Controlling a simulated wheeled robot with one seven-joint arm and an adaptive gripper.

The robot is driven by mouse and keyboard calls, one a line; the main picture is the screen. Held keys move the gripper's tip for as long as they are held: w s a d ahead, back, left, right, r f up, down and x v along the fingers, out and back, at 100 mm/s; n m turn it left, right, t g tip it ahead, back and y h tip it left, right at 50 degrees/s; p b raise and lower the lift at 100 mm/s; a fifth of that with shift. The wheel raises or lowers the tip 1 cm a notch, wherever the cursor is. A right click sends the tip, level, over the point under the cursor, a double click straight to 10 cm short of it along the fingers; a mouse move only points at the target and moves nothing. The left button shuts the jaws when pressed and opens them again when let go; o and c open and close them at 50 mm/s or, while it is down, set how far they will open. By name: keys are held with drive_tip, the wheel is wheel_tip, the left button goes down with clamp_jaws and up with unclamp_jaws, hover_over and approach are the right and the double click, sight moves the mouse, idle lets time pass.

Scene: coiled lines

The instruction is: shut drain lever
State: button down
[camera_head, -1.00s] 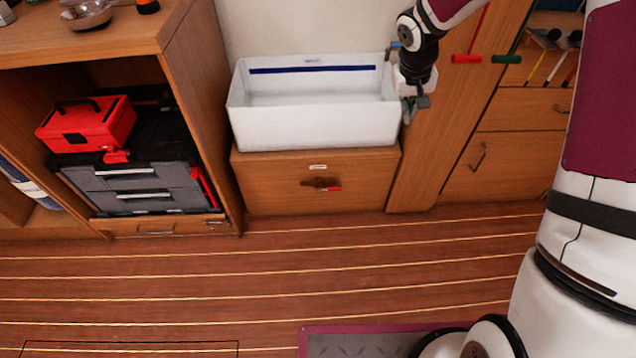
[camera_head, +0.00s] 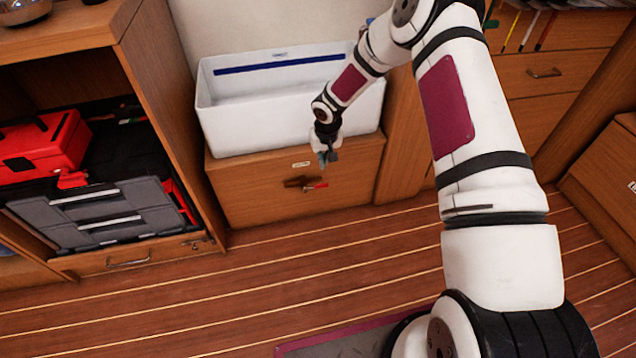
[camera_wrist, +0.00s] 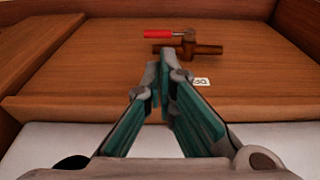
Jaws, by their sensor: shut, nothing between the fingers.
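The drain lever has a red handle (camera_head: 315,186) on a brown metal valve body (camera_head: 296,182), fixed to the wooden front below the white basin. The handle lies roughly sideways, pointing right in the head view. In the wrist view the red handle (camera_wrist: 158,34) points left from the pivot, above the brown valve pipe (camera_wrist: 190,49). My gripper (camera_head: 327,160) is shut and empty, in front of the panel, above and slightly right of the lever. In the wrist view its closed fingertips (camera_wrist: 163,68) show just below the valve in the picture, and contact cannot be told.
The white basin (camera_head: 230,132) stands above the panel, close behind my arm. A small white label (camera_head: 301,164) is on the panel above the valve. At left is an open cabinet with a red toolbox (camera_head: 40,148) and grey drawers (camera_head: 105,215). The striped floor in front is clear.

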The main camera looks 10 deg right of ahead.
sight(321, 185)
drive_tip(key=w+f+b, duration=0.1)
drive_tip(key=f+b, duration=0.1)
drive_tip(key=f, duration=0.2)
drive_tip(key=f+b, duration=0.2)
drive_tip(key=f, duration=0.3)
drive_tip(key=w+f+b, duration=0.1)
drive_tip(key=f+b, duration=0.1)
drive_tip(key=f, duration=0.2)
drive_tip(key=shift+w+f, duration=0.35)
drive_tip(key=shift+d+f, duration=0.15)
drive_tip(key=shift+d, duration=0.05)
drive_tip(key=shift+f+y, duration=0.2)
drive_tip(key=shift+y, duration=0.6)
drive_tip(key=shift+r, duration=0.1)
